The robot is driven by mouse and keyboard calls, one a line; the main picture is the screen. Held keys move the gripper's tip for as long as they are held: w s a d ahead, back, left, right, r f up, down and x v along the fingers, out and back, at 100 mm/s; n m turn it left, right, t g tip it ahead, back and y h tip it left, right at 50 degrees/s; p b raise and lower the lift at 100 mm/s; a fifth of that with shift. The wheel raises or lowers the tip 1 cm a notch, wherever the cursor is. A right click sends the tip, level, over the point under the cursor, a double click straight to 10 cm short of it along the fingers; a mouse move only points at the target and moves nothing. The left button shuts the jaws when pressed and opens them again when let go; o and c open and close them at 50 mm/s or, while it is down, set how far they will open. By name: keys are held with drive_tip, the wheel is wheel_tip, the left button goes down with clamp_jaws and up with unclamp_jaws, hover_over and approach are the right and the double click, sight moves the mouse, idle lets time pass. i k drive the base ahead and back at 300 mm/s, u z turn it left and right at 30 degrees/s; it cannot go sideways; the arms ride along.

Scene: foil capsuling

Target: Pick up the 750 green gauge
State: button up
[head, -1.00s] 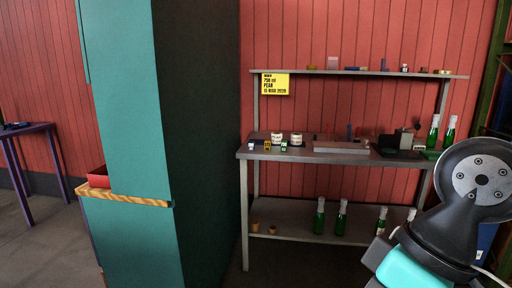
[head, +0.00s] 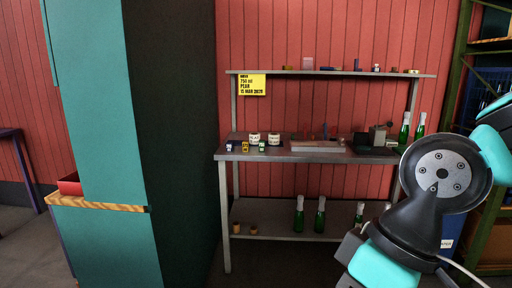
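Three small gauge-like pieces stand in a row near the left front of the steel workbench (head: 270,158). A white-and-blue piece (head: 229,147) is on the left, a yellow one (head: 245,147) in the middle, and a green one with a pale face (head: 262,147) on the right. The markings are too small to read. My arm shows at the right of the head view, well apart from the bench pieces. My gripper is out of view.
Two pale labelled tins (head: 254,139) (head: 274,139) stand behind the pieces. A grey plate (head: 317,146) and a small machine (head: 378,136) are further right, with green bottles (head: 405,128). A tall teal-and-dark cabinet (head: 165,150) stands left of the bench. The floor before the bench looks clear.

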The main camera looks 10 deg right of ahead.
sight(261, 142)
drive_tip(key=u, duration=0.2)
drive_tip(key=i, duration=3)
drive_tip(key=z, duration=0.1)
